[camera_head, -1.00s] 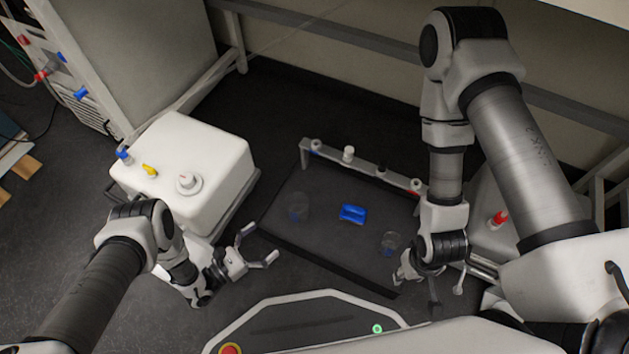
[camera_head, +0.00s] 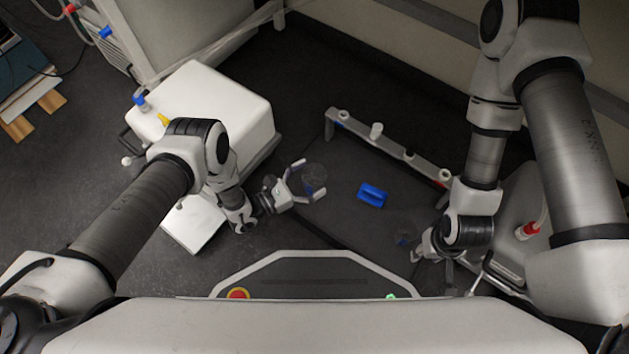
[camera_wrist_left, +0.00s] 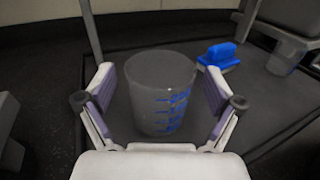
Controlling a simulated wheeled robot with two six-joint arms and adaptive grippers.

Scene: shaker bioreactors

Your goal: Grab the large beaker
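The large beaker (camera_head: 314,177) is a clear, greyish cup with blue graduation marks, standing upright on the left part of the dark tray. It also shows in the left wrist view (camera_wrist_left: 160,95), centred between the fingers. My left gripper (camera_head: 306,180) is open, with one finger on each side of the beaker; the left wrist view (camera_wrist_left: 160,104) shows gaps between the fingers and its wall. A smaller beaker (camera_head: 404,236) stands at the tray's right, near my right gripper (camera_head: 430,255). The right gripper's fingers are partly hidden under its wrist, and its opening is unclear.
A blue block-like object (camera_head: 372,195) lies mid-tray (camera_head: 350,222), right of the large beaker. A rail with knobs (camera_head: 385,143) runs along the tray's back edge. A white box-shaped machine (camera_head: 215,105) stands to the left, close to my left arm.

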